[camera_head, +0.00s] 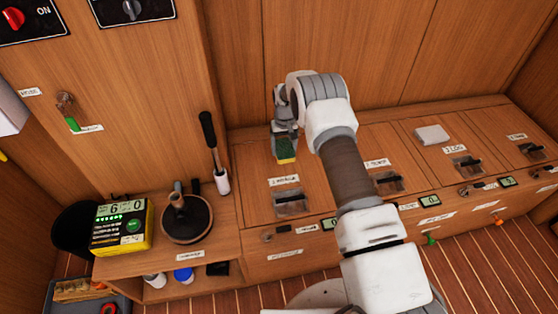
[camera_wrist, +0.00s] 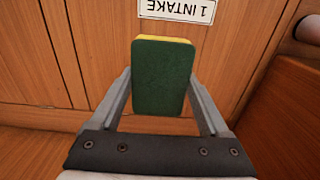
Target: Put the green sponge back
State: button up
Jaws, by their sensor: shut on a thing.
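The green sponge (camera_head: 286,149) has a dark green face and a yellow layer. My gripper (camera_head: 284,133) is shut on it, above the wooden locker top near its left end. In the wrist view the sponge (camera_wrist: 161,76) sits upright between the two fingers of my gripper (camera_wrist: 161,95), its green face toward the camera and a yellow edge at the top. Past it lies a label reading "1 INTAKE" (camera_wrist: 177,10). I cannot tell whether the sponge touches the wood.
Lockers with black latches (camera_head: 288,200) run to the right. A folded white cloth (camera_head: 432,134) lies on one lid. To the left stand a round dark-topped winch (camera_head: 186,219), an upright black-handled tool (camera_head: 213,150), a yellow-black device (camera_head: 121,227) and a black bin (camera_head: 72,230).

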jog(key=shift+a+f, duration=0.5)
jog(key=shift+a, duration=0.3)
jog(key=shift+f+b, duration=1)
jog(key=shift+f, duration=0.95)
jog(key=shift+f, duration=0.1)
jog(key=o, duration=1)
jog(key=shift+o, duration=0.2)
